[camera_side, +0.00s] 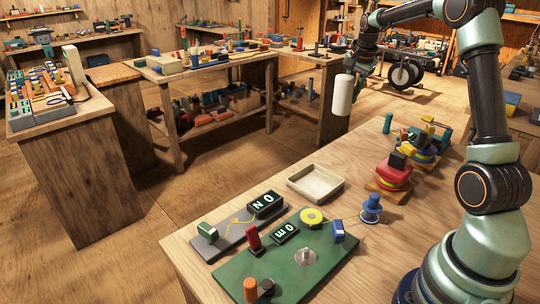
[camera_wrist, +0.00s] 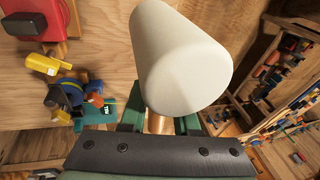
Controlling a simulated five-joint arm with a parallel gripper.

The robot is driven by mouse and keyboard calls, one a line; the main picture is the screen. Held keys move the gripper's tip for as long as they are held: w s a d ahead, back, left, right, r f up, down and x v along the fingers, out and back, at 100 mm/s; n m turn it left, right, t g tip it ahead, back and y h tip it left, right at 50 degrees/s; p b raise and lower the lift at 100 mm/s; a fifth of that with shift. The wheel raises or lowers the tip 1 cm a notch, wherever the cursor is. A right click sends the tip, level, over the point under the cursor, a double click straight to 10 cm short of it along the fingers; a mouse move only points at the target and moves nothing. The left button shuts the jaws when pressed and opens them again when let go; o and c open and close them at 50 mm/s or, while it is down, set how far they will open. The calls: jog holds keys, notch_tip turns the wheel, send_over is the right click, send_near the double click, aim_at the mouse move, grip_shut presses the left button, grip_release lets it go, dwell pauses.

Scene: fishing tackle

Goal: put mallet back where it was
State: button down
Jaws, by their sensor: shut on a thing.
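The mallet has a cream-white cylindrical head (camera_side: 343,95) and, in the wrist view, a short piece of wooden handle (camera_wrist: 158,124) showing below the head (camera_wrist: 178,62). My gripper (camera_wrist: 160,118) is shut on the handle, with a green finger on each side. In the side view my gripper (camera_side: 359,68) holds the mallet in the air, above the far edge of the wooden bench (camera_side: 385,240). Most of the handle is hidden by the head and the gripper.
An empty cream tray (camera_side: 316,182) lies on the bench. A green board (camera_side: 240,275) with several parts is in front. A blue spool (camera_side: 371,208), a red-and-yellow device (camera_side: 393,178) and other tackle stand to the right.

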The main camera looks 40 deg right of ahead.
jog(key=shift+s+d+r, duration=0.2)
jog(key=shift+s+d, duration=0.25)
jog(key=shift+d, duration=0.2)
jog(key=shift+s+d+f, duration=0.15)
jog(key=shift+d+f, duration=0.05)
notch_tip(320, 180, down, 20)
jog(key=shift+r, duration=0.25)
jog(key=c, duration=0.6)
grip_release()
jog(key=shift+f, duration=0.1)
jog(key=shift+c, duration=0.2)
